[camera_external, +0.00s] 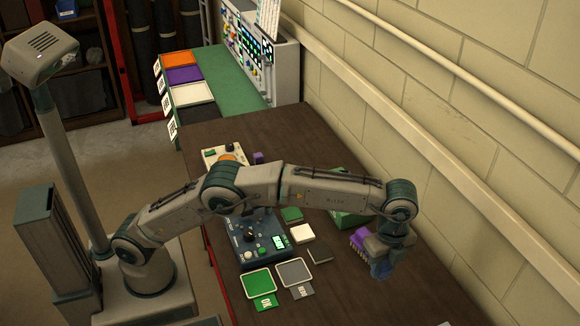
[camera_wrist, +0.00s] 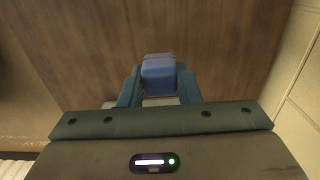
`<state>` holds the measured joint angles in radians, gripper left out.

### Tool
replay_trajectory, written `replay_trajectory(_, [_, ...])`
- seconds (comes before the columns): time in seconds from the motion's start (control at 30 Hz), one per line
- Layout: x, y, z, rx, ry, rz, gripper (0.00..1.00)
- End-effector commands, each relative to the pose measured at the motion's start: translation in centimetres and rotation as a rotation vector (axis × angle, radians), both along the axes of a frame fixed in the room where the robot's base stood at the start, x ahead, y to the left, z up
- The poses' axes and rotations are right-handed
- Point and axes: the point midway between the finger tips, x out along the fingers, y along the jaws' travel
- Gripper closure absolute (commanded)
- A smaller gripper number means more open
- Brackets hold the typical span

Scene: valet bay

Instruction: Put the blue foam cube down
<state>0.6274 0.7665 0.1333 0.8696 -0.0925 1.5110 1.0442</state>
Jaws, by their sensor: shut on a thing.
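The blue foam cube (camera_wrist: 159,76) sits between the two teal fingers of my gripper (camera_wrist: 160,90) in the wrist view, with brown tabletop beyond it. My gripper is shut on it. In the external view my gripper (camera_external: 384,262) points down over the right side of the brown table (camera_external: 345,290), near the wall. There the cube is hard to tell apart from the fingers. I cannot tell whether the cube touches the table or hangs just above it.
A purple block (camera_external: 360,241) shows just left of my gripper, and a green box (camera_external: 347,218) lies behind. A blue control box (camera_external: 258,243), a green OK pad (camera_external: 258,282) and a grey pad (camera_external: 294,271) lie left. The wall (camera_external: 480,200) is close on the right.

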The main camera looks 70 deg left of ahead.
Motion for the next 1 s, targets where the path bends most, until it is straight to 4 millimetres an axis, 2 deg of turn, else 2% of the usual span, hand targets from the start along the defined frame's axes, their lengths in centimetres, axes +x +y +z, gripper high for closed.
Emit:
replay_trajectory(0.03, [-0.5,-1.0,0.0,0.001,-0.001,-0.005,0.91])
replay_trajectory(0.07, [-0.6,-1.1,-0.3,0.002,0.0,-0.002,0.91])
replay_trajectory(0.3, [-0.5,-0.8,-3.7,0.003,0.002,-0.001,0.91])
replay_trajectory(0.47, [-0.1,-0.5,-5.2,0.002,0.0,0.001,0.91])
replay_trajectory(0.57, [1.1,0.5,-6.1,0.004,0.001,0.003,0.91])
replay_trajectory(0.9, [7.1,4.9,-10.4,0.002,0.0,0.002,0.91])
replay_trajectory(1.0, [8.2,5.7,-11.3,0.002,-0.001,0.0,0.91])
